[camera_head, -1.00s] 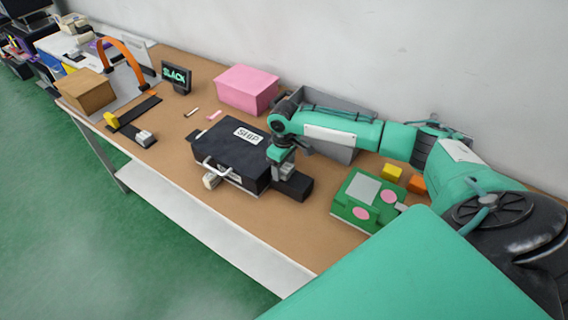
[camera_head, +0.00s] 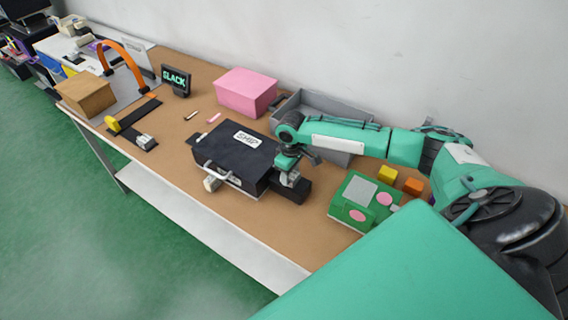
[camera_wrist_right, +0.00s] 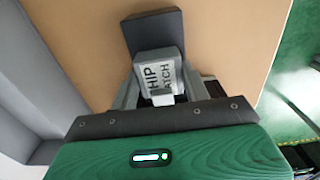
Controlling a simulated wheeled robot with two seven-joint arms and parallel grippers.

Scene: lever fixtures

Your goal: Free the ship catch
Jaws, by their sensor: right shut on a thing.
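The grey catch handle (camera_wrist_right: 157,75), with a label reading in part "HIP" and "ATCH", sits between the fingers of my right gripper (camera_wrist_right: 162,92) in the right wrist view. Its dark base block (camera_wrist_right: 153,30) lies beyond it. In the head view my right gripper (camera_head: 288,178) is at the right end of the black case marked SHIP (camera_head: 232,152), over the dark block (camera_head: 294,191) beside it. The gripper is shut on the handle and hides part of it. The lower part of the label is hidden. My left gripper is not in view.
A green box with pink discs (camera_head: 362,203) stands right of the case, with yellow and orange cubes (camera_head: 388,173) behind it. A grey tray (camera_head: 340,150) and a pink box (camera_head: 246,92) are at the back. A SLACK sign (camera_head: 176,79) stands further left.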

